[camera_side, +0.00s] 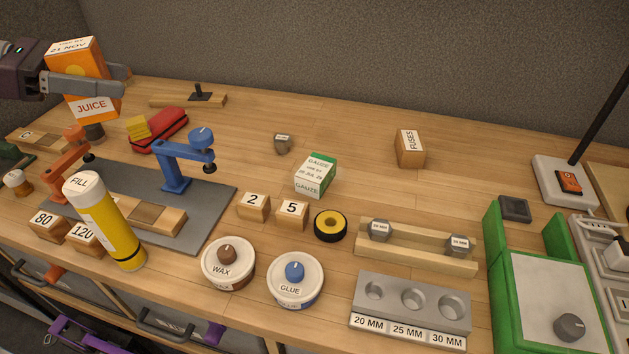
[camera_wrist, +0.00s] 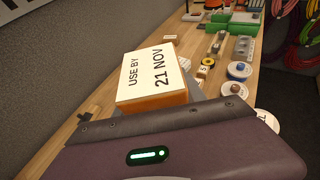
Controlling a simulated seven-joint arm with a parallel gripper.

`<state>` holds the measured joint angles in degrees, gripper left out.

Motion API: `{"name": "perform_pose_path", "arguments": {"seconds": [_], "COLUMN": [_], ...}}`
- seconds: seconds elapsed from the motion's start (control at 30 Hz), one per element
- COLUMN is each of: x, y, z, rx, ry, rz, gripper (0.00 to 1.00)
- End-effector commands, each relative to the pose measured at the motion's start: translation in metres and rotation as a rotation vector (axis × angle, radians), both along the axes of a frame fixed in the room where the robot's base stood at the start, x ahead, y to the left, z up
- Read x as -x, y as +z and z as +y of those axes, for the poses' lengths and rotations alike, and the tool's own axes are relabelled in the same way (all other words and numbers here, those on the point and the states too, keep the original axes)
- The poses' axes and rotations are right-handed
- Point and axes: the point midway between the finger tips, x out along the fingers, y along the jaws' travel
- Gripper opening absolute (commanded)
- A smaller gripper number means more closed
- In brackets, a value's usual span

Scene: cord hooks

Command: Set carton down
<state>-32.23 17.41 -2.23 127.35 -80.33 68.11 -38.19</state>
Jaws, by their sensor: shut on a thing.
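The orange juice carton (camera_side: 92,103) has a white top that reads "21 NOV" and a label that reads "JUICE". My gripper (camera_side: 97,82) is shut on it, with fingers across its sides, at the far left back of the bench. The carton is tilted in the side view and appears held above the bench. In the wrist view the carton's white top (camera_wrist: 152,74) reads "USE BY 21 NOV". The carton's underside is not visible.
A red case (camera_side: 160,131) with a yellow block lies to the right of the carton. A blue clamp (camera_side: 175,165) stands on a grey mat (camera_side: 210,205). A fuses box (camera_side: 410,150) and gauze box (camera_side: 315,177) stand farther right.

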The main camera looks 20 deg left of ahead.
Motion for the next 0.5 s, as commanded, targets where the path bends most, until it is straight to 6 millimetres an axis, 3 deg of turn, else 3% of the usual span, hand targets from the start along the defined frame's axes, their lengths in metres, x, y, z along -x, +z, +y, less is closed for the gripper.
{"name": "perform_pose_path", "arguments": {"seconds": [0.27,0.37,0.5], "x": [-0.063,-0.090,-0.124], "y": [-0.008,-0.009,-0.009], "z": [-0.064,-0.106,-0.189], "rx": [0.002,0.003,0.004], "ry": [-0.090,-0.126,-0.172], "rz": [-0.002,-0.003,-0.003], "gripper": [0.00,0.00,0.00]}}
